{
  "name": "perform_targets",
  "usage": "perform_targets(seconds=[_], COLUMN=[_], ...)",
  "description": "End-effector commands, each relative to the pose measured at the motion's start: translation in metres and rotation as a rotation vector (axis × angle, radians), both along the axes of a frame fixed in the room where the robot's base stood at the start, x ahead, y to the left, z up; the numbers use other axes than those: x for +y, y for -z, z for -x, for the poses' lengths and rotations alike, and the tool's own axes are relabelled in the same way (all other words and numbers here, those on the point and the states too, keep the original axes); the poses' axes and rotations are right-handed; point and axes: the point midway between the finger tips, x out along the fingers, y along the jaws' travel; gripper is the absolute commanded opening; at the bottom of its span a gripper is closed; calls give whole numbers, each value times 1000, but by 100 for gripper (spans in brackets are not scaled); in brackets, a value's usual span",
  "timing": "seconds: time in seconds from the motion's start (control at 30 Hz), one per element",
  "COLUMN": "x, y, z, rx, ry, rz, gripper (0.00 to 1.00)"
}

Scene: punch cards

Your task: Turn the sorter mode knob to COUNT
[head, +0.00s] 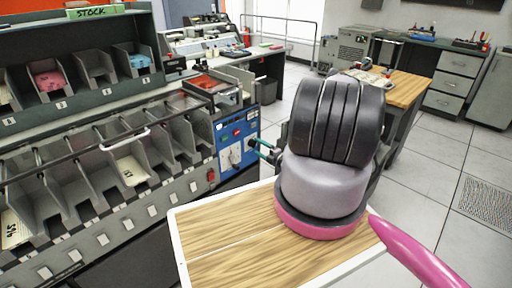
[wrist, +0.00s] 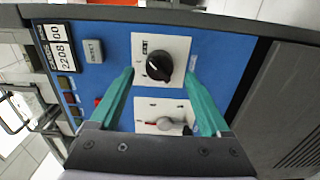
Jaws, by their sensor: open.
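The sorter's blue control panel (head: 226,137) is at the right end of the sorter in the head view. In the wrist view the panel (wrist: 108,33) carries a black round knob (wrist: 159,66) on a white plate, with a light pointer mark. Below it, a second white plate has a smaller knob with a red mark (wrist: 165,124), partly behind my gripper. The dial labels are too small to read, so I cannot tell which is the mode knob. My gripper (wrist: 161,76) is open, its teal fingers on either side of the black knob in view; contact is unclear. In the head view my gripper (head: 262,150) points at the panel.
A counter display (wrist: 62,52), a grey button (wrist: 93,50) and several small buttons sit beside the knobs. The sorter's card bins (head: 125,170) run along the left, some holding cards. A wooden desk (head: 405,88) stands behind my arm; floor is open at right.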

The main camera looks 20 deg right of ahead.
Motion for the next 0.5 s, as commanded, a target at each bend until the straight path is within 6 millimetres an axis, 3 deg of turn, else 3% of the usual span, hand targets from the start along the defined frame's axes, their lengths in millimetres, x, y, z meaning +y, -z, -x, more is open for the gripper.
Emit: perform_targets(seconds=[0.3, 0.5], x=[-22, -27], y=[0, 0], z=[59, 76], rx=[1, 1], ry=[2, 0], rz=[-1, -1], gripper=[81, 81])
